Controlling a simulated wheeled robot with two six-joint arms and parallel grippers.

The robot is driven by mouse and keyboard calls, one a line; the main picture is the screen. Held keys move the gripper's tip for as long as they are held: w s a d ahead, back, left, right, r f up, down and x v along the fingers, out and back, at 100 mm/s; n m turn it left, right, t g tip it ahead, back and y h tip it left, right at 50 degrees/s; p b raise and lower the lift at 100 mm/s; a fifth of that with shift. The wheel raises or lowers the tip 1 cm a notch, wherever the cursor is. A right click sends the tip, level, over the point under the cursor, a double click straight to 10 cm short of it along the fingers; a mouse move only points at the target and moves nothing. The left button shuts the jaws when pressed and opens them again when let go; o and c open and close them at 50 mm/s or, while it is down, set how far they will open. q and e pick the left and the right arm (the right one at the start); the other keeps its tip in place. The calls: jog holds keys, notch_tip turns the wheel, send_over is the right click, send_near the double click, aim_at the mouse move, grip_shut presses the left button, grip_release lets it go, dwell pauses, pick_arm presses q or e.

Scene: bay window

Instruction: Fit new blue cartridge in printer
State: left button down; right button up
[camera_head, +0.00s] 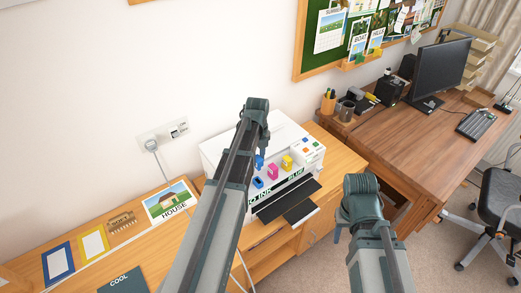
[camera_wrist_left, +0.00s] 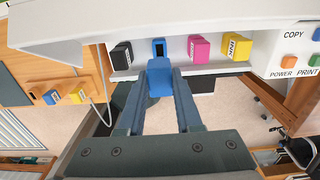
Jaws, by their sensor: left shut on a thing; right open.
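The white printer (camera_head: 215,150) stands on the wooden desk with its front open. Its cartridge row shows a black cartridge (camera_wrist_left: 122,55), a magenta cartridge (camera_wrist_left: 198,47) and a yellow cartridge (camera_wrist_left: 237,46). Between black and magenta is a blue-edged place with a dark centre (camera_wrist_left: 158,45); I cannot tell whether it is empty. My left gripper (camera_wrist_left: 160,92) is shut on a blue cartridge (camera_wrist_left: 160,77), just in front of that place. In the head view the held blue cartridge (camera_head: 259,162) is partly hidden by my arm. My right gripper (camera_head: 338,235) is open, mostly hidden by its wrist, right of the printer.
Printer buttons (camera_head: 309,145) are at its right. A dark output tray (camera_head: 286,200) juts out in front. A HOUSE picture (camera_head: 171,203) lies left of the printer. Small blue (camera_wrist_left: 51,97) and yellow (camera_wrist_left: 77,96) pieces show at the left in the wrist view. A second desk (camera_head: 425,130) holds a monitor.

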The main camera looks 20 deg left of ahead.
pick_arm(q)
jog(key=shift+f, duration=0.2)
notch_tip(320, 180, down, 6)
jog(key=b, duration=0.6)
jog(key=shift+r, duration=0.25)
jog(key=shift+f+b, duration=1.75)
jog(key=shift+f, duration=0.1)
dwell(1.1)
jog(key=c, duration=0.5)
grip_release()
jog(key=shift+r, duration=0.1)
jog(key=shift+r, duration=0.1)
jog(key=p, duration=1.4)
send_near(258, 159)
notch_tip(258, 159, down, 5)
jog(key=shift+w+a+f, duration=0.1)
jog(key=shift+w+f, duration=0.05)
jog(key=shift+f, duration=0.1)
